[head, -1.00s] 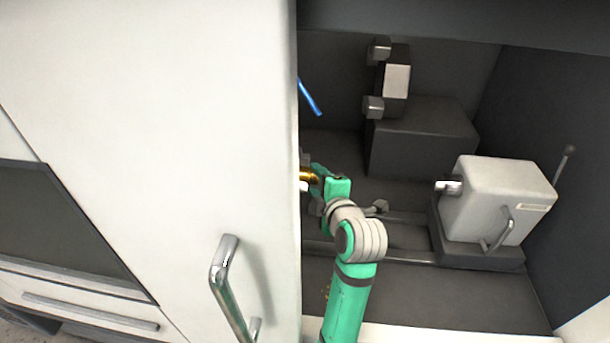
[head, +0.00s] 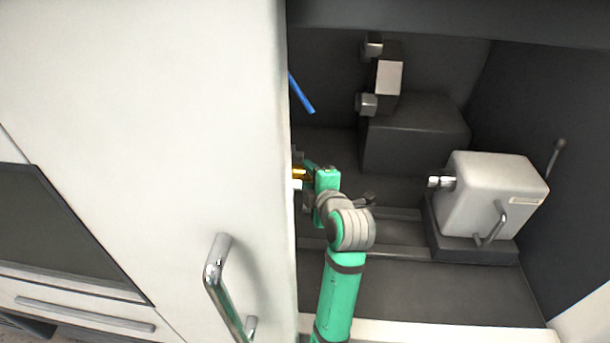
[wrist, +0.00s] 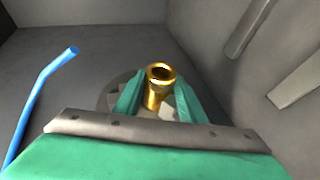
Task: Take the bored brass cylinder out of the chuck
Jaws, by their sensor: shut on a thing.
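The bored brass cylinder (wrist: 158,88) stands out of the middle of the chuck in the wrist view, its open bore facing the camera. It also shows as a small gold piece (head: 299,172) beside the door edge in the head view. My gripper (wrist: 158,100) has its two green fingers on either side of the cylinder, shut on it. The grey round chuck (wrist: 108,98) lies behind the fingers, mostly hidden by them and by the cylinder. I cannot tell whether the cylinder's far end is still seated in the jaws.
A white door (head: 150,130) with a metal handle (head: 217,285) covers the left. A blue coolant pipe (head: 302,93) hangs near the chuck. A white tailstock (head: 490,195) stands at right, and a dark tool turret (head: 385,80) at the back. The space between is mostly clear.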

